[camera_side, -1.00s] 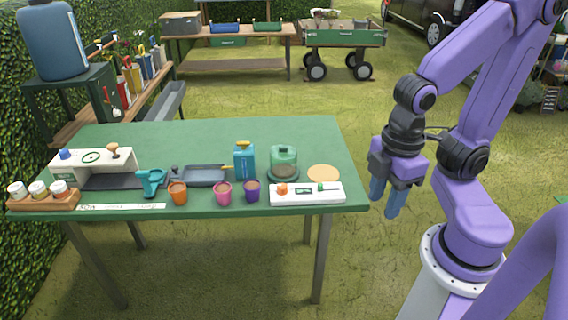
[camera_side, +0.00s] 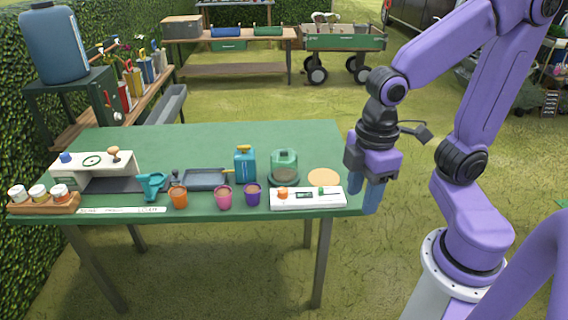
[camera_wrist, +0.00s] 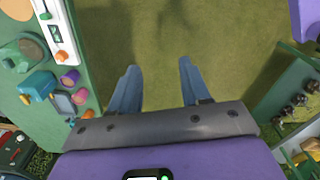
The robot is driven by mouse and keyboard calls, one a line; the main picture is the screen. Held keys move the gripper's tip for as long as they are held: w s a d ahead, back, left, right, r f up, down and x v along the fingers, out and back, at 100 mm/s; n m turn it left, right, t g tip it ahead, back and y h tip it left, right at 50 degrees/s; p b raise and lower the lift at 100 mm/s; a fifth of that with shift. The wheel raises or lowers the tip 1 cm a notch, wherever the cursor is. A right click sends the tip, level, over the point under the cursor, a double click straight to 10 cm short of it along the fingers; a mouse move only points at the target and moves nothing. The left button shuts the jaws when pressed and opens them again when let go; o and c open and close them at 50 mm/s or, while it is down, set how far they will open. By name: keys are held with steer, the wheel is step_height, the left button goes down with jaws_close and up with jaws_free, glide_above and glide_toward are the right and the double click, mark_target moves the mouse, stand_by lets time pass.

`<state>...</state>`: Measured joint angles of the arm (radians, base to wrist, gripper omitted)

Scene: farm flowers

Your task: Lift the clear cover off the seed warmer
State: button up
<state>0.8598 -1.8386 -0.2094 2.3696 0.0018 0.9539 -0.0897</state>
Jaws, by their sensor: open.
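A clear green-tinted cover (camera_side: 284,160) sits on a dark round base near the right end of the table; I take this to be the seed warmer. The cover also shows at the left of the wrist view (camera_wrist: 31,44). A white box (camera_side: 308,198) with an orange knob and a small display lies in front of it. My gripper (camera_side: 373,204) hangs off the table's right edge, to the right of the cover and apart from it. In the wrist view its two blue fingers (camera_wrist: 158,66) are spread, with only grass between them.
A tan disc (camera_side: 323,177) lies right of the cover. A blue can (camera_side: 244,164) stands close on its left. Orange, pink and purple pots (camera_side: 223,197) line the front, and a grey tray (camera_side: 205,178) lies behind them. The table's back right (camera_side: 305,133) is clear.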

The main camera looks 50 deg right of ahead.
steer(key=w+a+r+m, duration=0.1)
steer(key=w+r, duration=0.1)
steer(key=w, duration=1.2)
steer(key=m, duration=0.2)
glide_above(284, 150)
step_height(284, 150, down, 2)
step_height(284, 150, down, 17)
steer(key=shift+r, duration=0.15)
jaws_close()
